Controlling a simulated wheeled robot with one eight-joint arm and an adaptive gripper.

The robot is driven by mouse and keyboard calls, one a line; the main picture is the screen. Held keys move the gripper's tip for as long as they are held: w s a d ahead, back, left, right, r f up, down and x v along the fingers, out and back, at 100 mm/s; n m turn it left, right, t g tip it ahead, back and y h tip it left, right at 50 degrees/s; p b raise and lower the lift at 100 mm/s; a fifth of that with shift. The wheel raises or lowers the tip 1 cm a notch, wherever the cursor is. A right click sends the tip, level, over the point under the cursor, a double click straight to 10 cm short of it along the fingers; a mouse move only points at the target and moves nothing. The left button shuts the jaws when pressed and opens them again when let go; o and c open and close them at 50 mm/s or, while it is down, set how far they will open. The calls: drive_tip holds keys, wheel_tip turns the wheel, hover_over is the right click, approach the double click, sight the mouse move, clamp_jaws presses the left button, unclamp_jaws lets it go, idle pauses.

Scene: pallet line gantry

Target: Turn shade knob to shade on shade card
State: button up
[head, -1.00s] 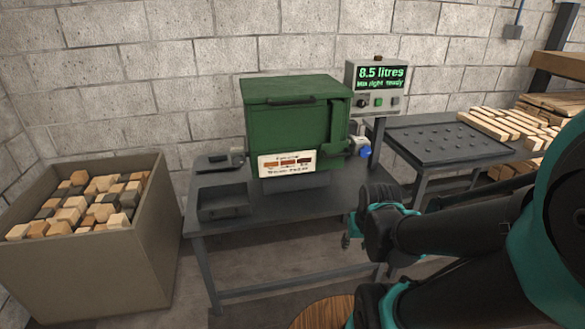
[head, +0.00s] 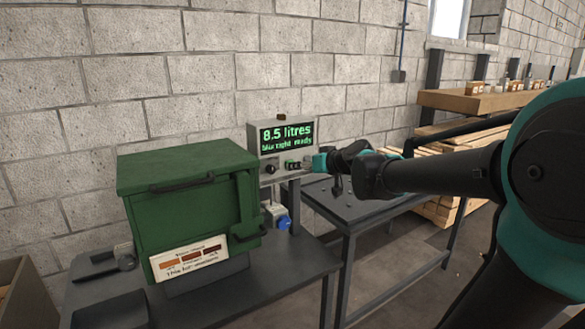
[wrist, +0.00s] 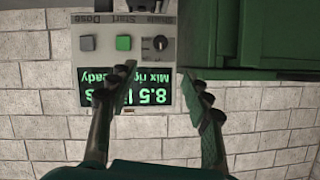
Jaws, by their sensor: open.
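The shade knob (head: 271,168) is a small black dial on the grey control box (head: 252,140). In the wrist view the box is upside down, and the knob (wrist: 160,43) sits under the label "Shade", its pointer too small to read surely. My gripper (wrist: 163,74) is open and empty, its fingers in front of the display, apart from the knob. In the head view my gripper (head: 318,162) is just right of the box's buttons.
The display (head: 287,137) reads "8.5 litres", with "Mix right ready" below. A green Start button (wrist: 124,43) and a grey Dose button (wrist: 87,43) are beside the knob. The green machine (head: 190,200) stands close on the left. A dark table (head: 350,210) is below my arm.

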sight(273, 170)
drive_tip(key=x, duration=1.7)
drive_tip(key=shift+f, duration=0.15)
clamp_jaws()
